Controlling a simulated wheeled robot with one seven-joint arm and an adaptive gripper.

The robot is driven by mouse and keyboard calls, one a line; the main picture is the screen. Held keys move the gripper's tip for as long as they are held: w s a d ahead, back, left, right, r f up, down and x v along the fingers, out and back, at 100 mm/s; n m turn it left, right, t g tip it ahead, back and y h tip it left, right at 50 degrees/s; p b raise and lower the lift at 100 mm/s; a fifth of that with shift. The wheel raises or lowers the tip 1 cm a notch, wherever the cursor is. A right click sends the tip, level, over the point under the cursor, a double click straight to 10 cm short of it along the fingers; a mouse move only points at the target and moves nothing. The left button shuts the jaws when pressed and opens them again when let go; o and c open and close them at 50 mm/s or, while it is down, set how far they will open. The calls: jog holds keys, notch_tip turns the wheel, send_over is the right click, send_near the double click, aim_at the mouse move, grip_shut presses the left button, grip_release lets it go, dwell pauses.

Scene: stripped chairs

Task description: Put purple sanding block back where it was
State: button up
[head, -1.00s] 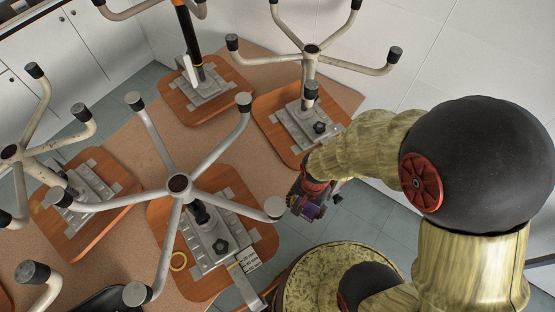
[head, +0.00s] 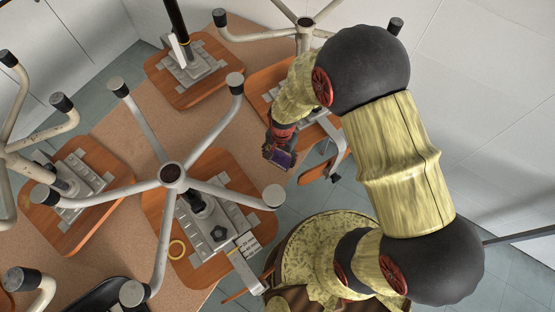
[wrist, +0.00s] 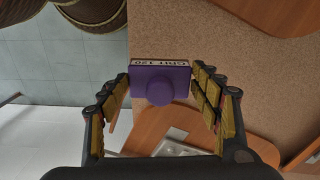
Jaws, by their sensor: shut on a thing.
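The purple sanding block (wrist: 160,84) sits between the fingers of my gripper (wrist: 162,92) in the wrist view. It has a round knob facing the camera, and its pale edge reads "GRIT 120", shown turned over. The fingers are shut on the block from both sides. In the head view my gripper (head: 278,157) holds the block (head: 284,158) near the right edge of the brown work surface (head: 120,130). It is in front of the back right chair seat. The fingertips are too small to make out there.
Several upturned chair seats with metal star legs stand on the surface; the nearest hub (head: 172,174) has legs spreading close to my gripper. A white wall (head: 480,110) stands at right.

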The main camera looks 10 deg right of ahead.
aim_at(278, 160)
jog(key=shift+w+a+f, duration=0.2)
jog(key=shift+w+f, duration=0.2)
jog(key=shift+f, duration=0.2)
jog(key=shift+w+a+f, duration=0.15)
jog(key=shift+w+f, duration=0.25)
jog(key=shift+f, duration=0.15)
notch_tip(278, 160, down, 3)
jog(key=shift+r+b, duration=0.1)
jog(key=shift+b, duration=0.25)
jog(key=o, duration=1.2)
jog(key=shift+o, duration=0.6)
